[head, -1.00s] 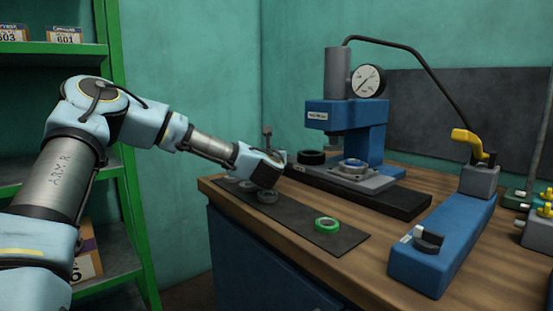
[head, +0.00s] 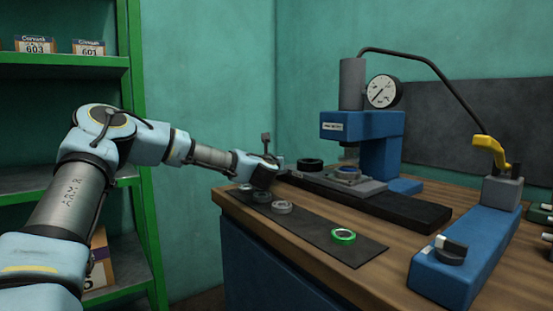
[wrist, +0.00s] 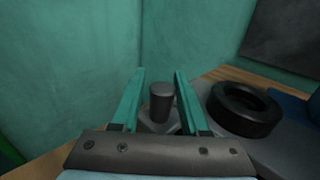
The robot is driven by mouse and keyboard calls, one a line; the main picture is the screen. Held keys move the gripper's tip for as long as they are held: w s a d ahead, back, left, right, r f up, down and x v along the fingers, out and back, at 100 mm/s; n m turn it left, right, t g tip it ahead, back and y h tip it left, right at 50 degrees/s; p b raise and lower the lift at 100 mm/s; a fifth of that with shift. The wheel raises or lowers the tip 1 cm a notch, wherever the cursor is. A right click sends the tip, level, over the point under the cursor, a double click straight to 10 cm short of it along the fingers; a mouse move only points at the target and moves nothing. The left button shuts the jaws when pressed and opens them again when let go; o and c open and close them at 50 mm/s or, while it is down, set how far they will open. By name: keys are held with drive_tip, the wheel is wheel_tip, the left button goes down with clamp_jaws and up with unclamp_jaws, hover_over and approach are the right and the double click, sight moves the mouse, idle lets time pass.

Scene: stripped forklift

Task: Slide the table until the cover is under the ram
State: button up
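The press table (head: 365,184) is a grey sliding plate under the blue press. A silver cover (head: 347,173) with a bluish middle sits on it, roughly below the ram (head: 349,154) in the head view; exact alignment is hard to tell. My gripper (head: 268,160) is at the table's left end, by an upright dark post. Finger contact is not clearly visible. A black ring (head: 310,164) lies on the table's left part; it also shows in the wrist view (wrist: 245,108).
A dark mat (head: 310,228) in front holds several rings, one of them green (head: 343,236). A blue pump (head: 455,265) with a yellow handle (head: 491,150) stands at right. A gauge (head: 382,91) tops the press. A green shelf (head: 140,150) stands at left.

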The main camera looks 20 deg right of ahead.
drive_tip(key=o, duration=0.4)
drive_tip(key=shift+s+a, duration=0.1)
drive_tip(key=b+v, duration=0.1)
drive_tip(key=v, duration=0.9)
drive_tip(key=shift+s+a+b, duration=0.25)
drive_tip(key=shift+b, duration=0.05)
